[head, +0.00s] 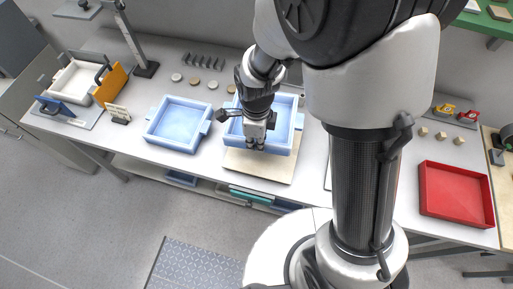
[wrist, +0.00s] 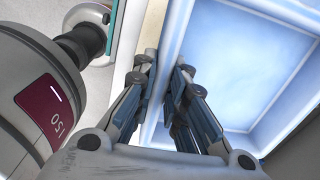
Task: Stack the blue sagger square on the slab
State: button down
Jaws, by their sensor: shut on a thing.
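A light blue square sagger (head: 286,138) is over the back part of the pale beige slab (head: 262,170) on the bench. The slab's front strip shows bare. I cannot tell whether the sagger touches the slab or hangs just above it. My gripper (head: 256,146) points down at the sagger's front wall and is shut on it. In the wrist view, the gripper fingers (wrist: 164,72) straddle the wall of the sagger (wrist: 237,65), one inside and one outside.
Another light blue sagger (head: 178,124) stands on the bench to the left, a small gap away. Small round discs (head: 194,81) lie behind it. A red tray (head: 456,194) is at the right. Blue and teal items (head: 250,195) sit on the shelf below the bench edge.

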notch_tip(320, 180, up, 8)
jog(key=shift+r+p, duration=0.15)
jog(key=shift+p, duration=0.6)
jog(key=shift+m, duration=0.4)
jog(key=shift+s+d+f+b, duration=0.1)
jog(key=shift+s+f+b, duration=0.1)
jog(key=shift+f+b, duration=1.95)
jog(key=shift+s+a+f+b, duration=0.2)
jog(key=shift+f+b, duration=1)
jog(key=shift+f, duration=1.85)
jog(key=shift+s+d+f+b, duration=0.25)
jog(key=shift+f+b, duration=1.45)
jog(key=shift+f, duration=0.9)
jog(key=shift+f+b, duration=1.15)
jog(key=shift+f, duration=0.25)
jog(key=shift+f+b, duration=0.35)
jog(key=shift+f, duration=0.05)
jog(key=c, duration=1.5)
grip_release()
jog(key=shift+s, duration=0.1)
jog(key=shift+c, duration=0.2)
